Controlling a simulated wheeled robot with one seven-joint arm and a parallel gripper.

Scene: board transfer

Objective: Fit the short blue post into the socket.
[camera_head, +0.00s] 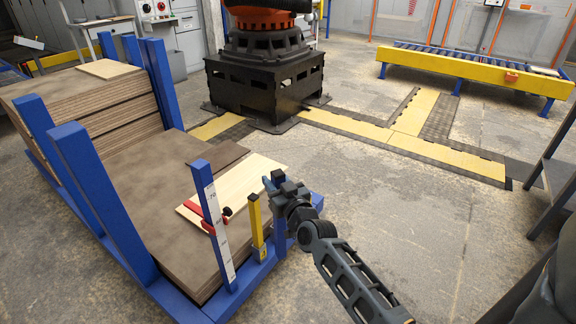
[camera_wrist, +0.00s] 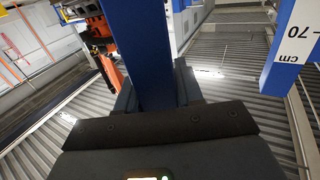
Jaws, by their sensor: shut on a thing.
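My gripper (camera_head: 274,184) is shut on the short blue post (camera_wrist: 150,50). In the wrist view the post runs from between the dark fingers (camera_wrist: 155,122) to the top edge. The gripper is at the front right corner of the blue rack (camera_head: 252,280), to the right of the yellow post (camera_head: 257,222). The socket cannot be made out clearly; my gripper and wrist cover part of that corner. I cannot tell whether the post touches it.
A blue post with a white centimetre scale (camera_head: 213,225) stands left of the yellow post, and also shows in the wrist view (camera_wrist: 290,45). Stacked boards (camera_head: 140,190) fill the rack. A red clamp (camera_head: 212,226) lies on a pale board (camera_head: 245,180).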

